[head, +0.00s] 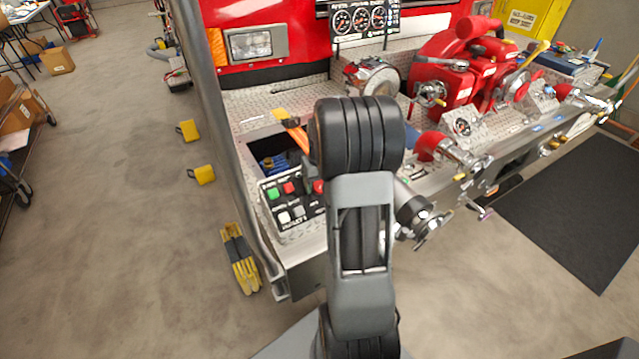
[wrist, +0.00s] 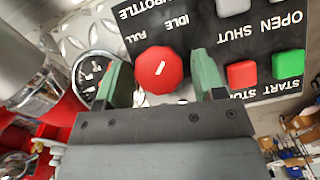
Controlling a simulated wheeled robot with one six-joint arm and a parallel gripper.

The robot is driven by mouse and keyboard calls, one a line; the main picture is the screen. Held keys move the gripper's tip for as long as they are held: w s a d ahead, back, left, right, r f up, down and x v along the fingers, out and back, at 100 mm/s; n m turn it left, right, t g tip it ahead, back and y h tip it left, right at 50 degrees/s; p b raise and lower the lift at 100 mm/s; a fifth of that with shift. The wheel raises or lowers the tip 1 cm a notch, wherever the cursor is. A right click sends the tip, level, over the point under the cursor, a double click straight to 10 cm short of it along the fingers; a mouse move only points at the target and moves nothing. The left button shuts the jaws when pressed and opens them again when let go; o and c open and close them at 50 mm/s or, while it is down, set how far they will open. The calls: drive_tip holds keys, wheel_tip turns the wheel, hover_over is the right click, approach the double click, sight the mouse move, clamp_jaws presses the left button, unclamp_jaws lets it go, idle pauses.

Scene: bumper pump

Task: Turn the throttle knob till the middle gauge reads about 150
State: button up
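The red throttle knob (wrist: 159,68) with a white pointer mark sits on the black control panel (wrist: 262,45) in the wrist view. The pointer slants roughly toward the IDLE label, away from FULL. My gripper (wrist: 162,64) is open, with one green finger on each side of the knob; gaps show, and I cannot tell whether either finger touches it. In the head view my arm hides the gripper and most of the knob (head: 319,186). The middle gauge (head: 361,18) is on the dark panel at the top; its needle is too small to read.
Red and green buttons (wrist: 258,70) lie right of the knob in the wrist view, and a small round gauge (wrist: 92,72) lies left. Chrome pipework (wrist: 35,75) is close on the left. The red pump (head: 455,75) stands behind my arm's right side.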

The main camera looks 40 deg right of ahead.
drive_tip(key=c, duration=0.7)
